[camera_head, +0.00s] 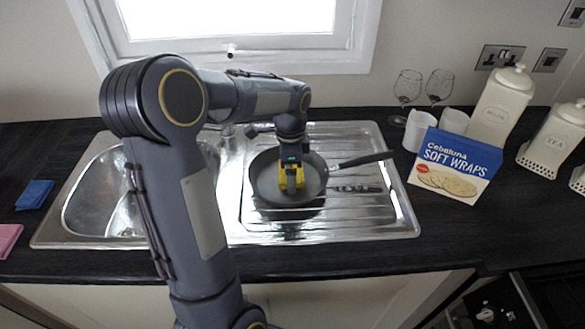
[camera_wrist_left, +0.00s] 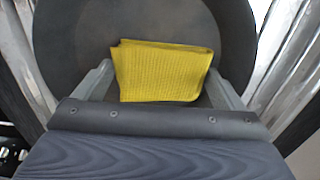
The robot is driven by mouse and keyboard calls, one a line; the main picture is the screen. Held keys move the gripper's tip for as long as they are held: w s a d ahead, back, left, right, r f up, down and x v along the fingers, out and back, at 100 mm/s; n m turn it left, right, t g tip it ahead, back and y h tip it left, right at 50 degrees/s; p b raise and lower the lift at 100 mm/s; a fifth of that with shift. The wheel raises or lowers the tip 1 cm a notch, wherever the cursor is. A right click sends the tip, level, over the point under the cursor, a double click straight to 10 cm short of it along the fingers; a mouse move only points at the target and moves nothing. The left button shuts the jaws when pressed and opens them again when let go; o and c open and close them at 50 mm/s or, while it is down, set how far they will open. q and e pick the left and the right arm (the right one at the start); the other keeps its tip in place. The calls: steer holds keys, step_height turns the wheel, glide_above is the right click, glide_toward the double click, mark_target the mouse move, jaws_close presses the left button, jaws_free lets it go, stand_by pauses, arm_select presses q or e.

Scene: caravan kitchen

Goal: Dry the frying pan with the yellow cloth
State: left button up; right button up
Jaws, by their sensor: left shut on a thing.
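The dark frying pan (camera_head: 262,172) sits on the ridged drainer of the steel sink, its handle (camera_head: 365,160) pointing right. My left gripper (camera_head: 291,188) reaches down into the pan and is shut on the yellow cloth (camera_head: 277,197). In the left wrist view the folded yellow cloth (camera_wrist_left: 163,72) lies between the two fingers, over the pan's inner surface (camera_wrist_left: 75,40). Whether the cloth touches the pan bottom is hard to tell. My right gripper is not in view.
The sink bowl (camera_head: 105,195) is left of the drainer (camera_head: 350,215). A blue cloth (camera_head: 34,194) and a pink cloth (camera_head: 8,238) lie at the far left. A soft wraps box (camera_head: 455,165), white cups (camera_head: 418,130), wine glasses (camera_head: 407,86) and canisters (camera_head: 502,108) stand at the right.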

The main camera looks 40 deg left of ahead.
mark_target(285, 178)
arm_select(q)
steer(key=shift+s+a, duration=0.5)
steer(key=shift+a, duration=0.1)
steer(key=shift+s, duration=0.15)
steer(key=shift+s+d, duration=0.15)
steer(key=shift+s, duration=0.5)
steer(key=shift+d, duration=0.2)
steer(key=shift+s+d+f, duration=0.1)
steer(key=shift+s+d, duration=0.2)
steer(key=shift+d, duration=0.3)
steer(key=shift+w+d, duration=0.1)
steer(key=shift+d, duration=0.05)
